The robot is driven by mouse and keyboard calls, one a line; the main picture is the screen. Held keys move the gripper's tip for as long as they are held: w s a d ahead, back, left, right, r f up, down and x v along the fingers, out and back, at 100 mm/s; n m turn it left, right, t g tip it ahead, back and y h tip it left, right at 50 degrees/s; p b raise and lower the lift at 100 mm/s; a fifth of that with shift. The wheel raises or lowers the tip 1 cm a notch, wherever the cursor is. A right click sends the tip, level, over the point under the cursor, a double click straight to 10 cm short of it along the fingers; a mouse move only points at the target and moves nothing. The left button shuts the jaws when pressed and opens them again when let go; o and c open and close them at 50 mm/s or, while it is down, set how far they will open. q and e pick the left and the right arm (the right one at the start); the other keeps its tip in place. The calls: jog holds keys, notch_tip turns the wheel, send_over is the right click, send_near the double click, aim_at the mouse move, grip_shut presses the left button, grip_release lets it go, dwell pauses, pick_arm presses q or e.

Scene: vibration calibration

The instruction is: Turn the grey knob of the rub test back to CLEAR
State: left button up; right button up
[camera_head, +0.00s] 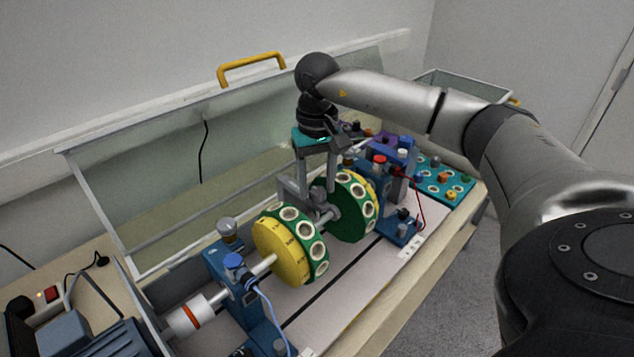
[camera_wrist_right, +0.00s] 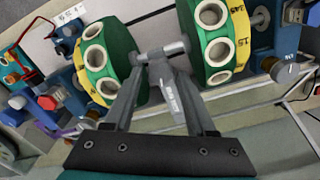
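My right gripper (camera_head: 320,190) reaches down between two wheel discs in the head view. In the right wrist view its fingers (camera_wrist_right: 152,68) stand apart at their bases and end beside a grey labelled bracket (camera_wrist_right: 172,92) and the grey shaft piece (camera_wrist_right: 165,50). The bracket also shows in the head view (camera_head: 291,194). The grey knob cannot be made out separately; the fingers and bracket overlap there, so whether they grip it is unclear. The near disc (camera_head: 283,252) has a yellow face and green rim; the far disc (camera_head: 352,210) is green and yellow. My left gripper is out of view.
Blue bearing stands (camera_head: 239,290) carry the shaft, with cables close by. A clear cover with a yellow handle (camera_head: 251,66) rises behind the rig. A teal panel (camera_head: 443,180) with coloured knobs lies to the right. The pale bed's front edge (camera_head: 345,300) is clear.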

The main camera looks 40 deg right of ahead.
aim_at(317, 189)
jog(key=shift+o, duration=1)
notch_tip(317, 189, up, 15)
jog(key=p, duration=0.2)
